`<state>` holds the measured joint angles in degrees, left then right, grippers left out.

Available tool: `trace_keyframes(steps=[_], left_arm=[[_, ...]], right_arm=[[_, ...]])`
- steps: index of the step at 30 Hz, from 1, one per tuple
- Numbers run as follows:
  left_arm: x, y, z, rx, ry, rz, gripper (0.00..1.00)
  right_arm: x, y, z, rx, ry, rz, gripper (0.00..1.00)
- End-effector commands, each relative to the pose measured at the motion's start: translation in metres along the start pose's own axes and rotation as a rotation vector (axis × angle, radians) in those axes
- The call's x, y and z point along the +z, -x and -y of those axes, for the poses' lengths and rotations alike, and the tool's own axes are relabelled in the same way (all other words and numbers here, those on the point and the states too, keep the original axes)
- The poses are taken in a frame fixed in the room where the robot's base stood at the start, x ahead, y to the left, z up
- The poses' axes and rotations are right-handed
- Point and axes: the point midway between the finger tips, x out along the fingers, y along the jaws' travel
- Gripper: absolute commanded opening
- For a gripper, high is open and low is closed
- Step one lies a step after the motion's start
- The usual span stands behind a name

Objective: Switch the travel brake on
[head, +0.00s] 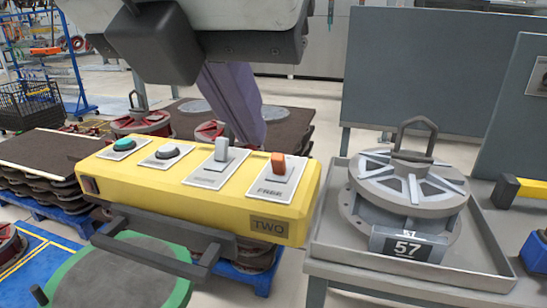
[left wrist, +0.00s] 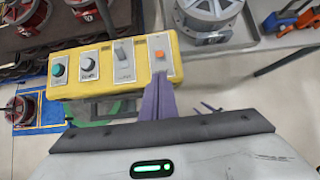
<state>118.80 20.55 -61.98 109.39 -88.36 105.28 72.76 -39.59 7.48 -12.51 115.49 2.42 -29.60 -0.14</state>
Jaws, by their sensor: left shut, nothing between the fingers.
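A yellow control box (head: 170,197) marked TWO carries a row of controls. From the left they are a teal button (head: 124,144), a dark grey knob (head: 168,152), a grey lever (head: 222,149) and an orange switch (head: 278,163) labelled FREE. The lever's label is too blurred to read. My left gripper (head: 252,142) is shut and empty. Its purple fingers come down by the box's far edge, between the lever and the orange switch. In the left wrist view its fingertips (left wrist: 158,76) lie just below the orange switch (left wrist: 159,54); contact cannot be told. My right gripper is not visible.
A grey bar handle (head: 150,254) runs along the box's front. At right, a metal drum (head: 410,192) with a 57 plate stands in a grey tray (head: 478,278). A grey panel (head: 405,70) stands behind. Stacked dark pallets (head: 40,155) lie at left.

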Motion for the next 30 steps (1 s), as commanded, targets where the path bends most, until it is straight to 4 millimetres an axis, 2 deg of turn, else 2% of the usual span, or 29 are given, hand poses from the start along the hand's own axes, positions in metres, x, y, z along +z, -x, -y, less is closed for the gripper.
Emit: trace_keyframes(steps=[7,11,24,30], left_arm=[[-0.001,0.000,-0.001,0.000,0.005,-0.002,0.00],[-0.001,-0.009,-0.001,-0.001,0.006,-0.005,0.00],[-0.002,-0.082,-0.001,-0.001,0.006,-0.006,0.00],[-0.001,-0.098,-0.001,-0.001,0.006,-0.003,0.00]], right_arm=[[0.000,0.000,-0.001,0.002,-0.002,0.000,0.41],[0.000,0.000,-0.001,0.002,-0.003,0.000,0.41],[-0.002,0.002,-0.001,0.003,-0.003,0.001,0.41],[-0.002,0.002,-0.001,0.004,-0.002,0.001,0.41]])
